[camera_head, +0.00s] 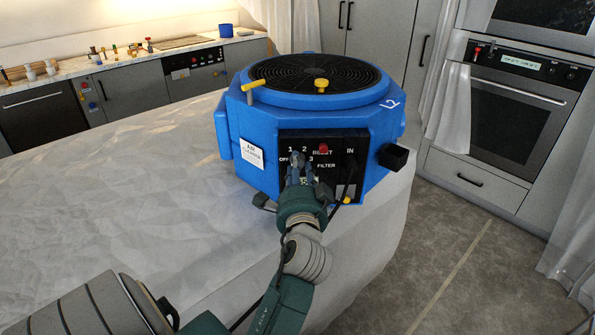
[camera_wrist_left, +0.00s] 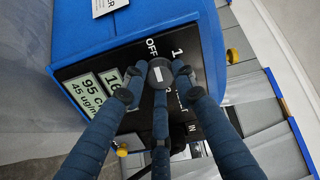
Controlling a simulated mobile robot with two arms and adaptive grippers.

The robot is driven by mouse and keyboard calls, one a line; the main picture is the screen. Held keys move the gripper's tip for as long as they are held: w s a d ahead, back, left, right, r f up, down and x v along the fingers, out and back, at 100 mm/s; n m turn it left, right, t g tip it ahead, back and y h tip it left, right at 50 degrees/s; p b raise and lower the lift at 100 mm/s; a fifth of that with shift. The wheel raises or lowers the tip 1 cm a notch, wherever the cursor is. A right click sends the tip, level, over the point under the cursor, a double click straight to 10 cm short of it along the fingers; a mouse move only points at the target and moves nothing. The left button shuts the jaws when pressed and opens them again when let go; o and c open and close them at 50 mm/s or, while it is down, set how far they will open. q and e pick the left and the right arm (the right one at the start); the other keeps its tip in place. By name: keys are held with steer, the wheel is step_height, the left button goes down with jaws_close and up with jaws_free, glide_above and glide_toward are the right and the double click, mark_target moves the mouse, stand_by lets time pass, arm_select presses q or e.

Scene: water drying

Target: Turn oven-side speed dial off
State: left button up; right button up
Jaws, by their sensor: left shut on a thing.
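The blue air machine (camera_head: 231,137) stands on the sheet-covered surface, with a black control panel (camera_head: 326,139) marked OFF, 1, 2, 3, RESET, FILTER and IN. My left gripper (camera_head: 298,168) is at the panel, its fingers shut on the speed dial. In the left wrist view the round dark dial (camera_wrist_left: 160,71) with a short pale mark sits between the dark blue fingertips (camera_wrist_left: 160,84). OFF and 1 show beside the dial; other numbers are partly covered by the fingers. In the head view the dial is mostly hidden by the gripper. My right gripper is not in view.
A red button (camera_head: 323,149) sits right of the dial, and a dark cable hangs from the panel's right side. A wall oven (camera_head: 513,99) is at the right. A counter with small objects runs along the back left. The sheet (camera_head: 110,190) left of the machine is bare.

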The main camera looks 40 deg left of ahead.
arm_select(q)
steer(key=shift+w+d, duration=0.1)
stand_by(0.5)
steer(key=o, duration=1.2)
steer(key=shift+d, duration=0.1)
step_height(320, 180, up, 10)
steer(key=shift+w, duration=0.1)
